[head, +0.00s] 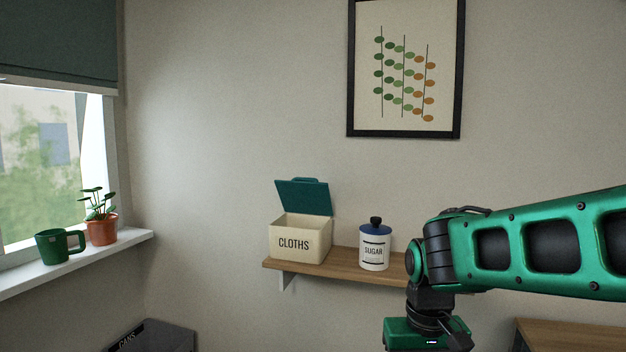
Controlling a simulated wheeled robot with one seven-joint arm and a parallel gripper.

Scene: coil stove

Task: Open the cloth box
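The cloth box (300,243) is cream with the word CLOTHS on its front. It stands at the left end of a wooden wall shelf. Its teal lid (303,196) is raised and leans back above the rear edge, so the box is open at the top. I cannot see what is inside. My green arm reaches in from the right. The top of my gripper's body shows at the bottom edge, below and right of the box and apart from it. Its fingers are cut off by the frame.
A white sugar jar (374,252) with a blue lid stands on the shelf (345,265), right of the box. A green mug (55,246) and a potted plant (102,228) stand on the windowsill (120,247). A dark bin (160,338) marked CANS is below. A framed picture (404,133) hangs above.

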